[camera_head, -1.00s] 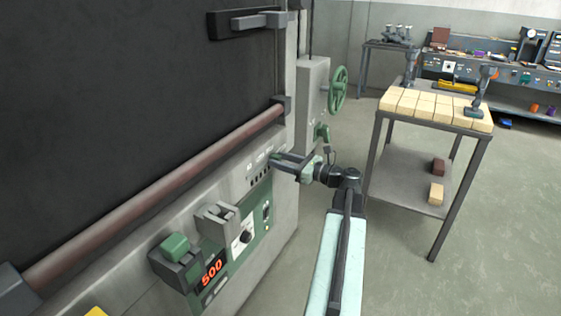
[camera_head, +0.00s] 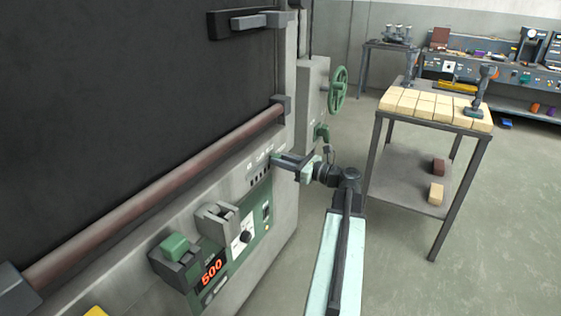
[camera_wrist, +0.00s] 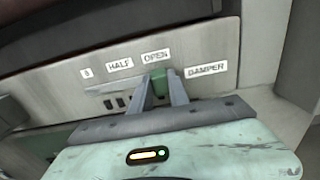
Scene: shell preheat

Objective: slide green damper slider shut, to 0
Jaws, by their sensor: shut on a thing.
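The green damper slider (camera_wrist: 160,82) shows in the wrist view, standing just below the OPEN label, at the right part of its scale. My gripper (camera_wrist: 162,88) is shut on it, with one grey finger on each side. The labels run from a small left one, hard to read, through HALF (camera_wrist: 120,64) and OPEN (camera_wrist: 155,56) to DAMPER (camera_wrist: 206,70). In the head view my gripper (camera_head: 278,160) reaches the front panel from the right. I cannot clearly make out the slider there behind the fingers.
Dark slots (camera_wrist: 115,102) lie below the scale, left of my fingers. A long brown bar (camera_head: 160,190) runs above the panel. A green control box showing 500 (camera_head: 212,270) is lower left. A table with pale blocks (camera_head: 376,160) stands to the right.

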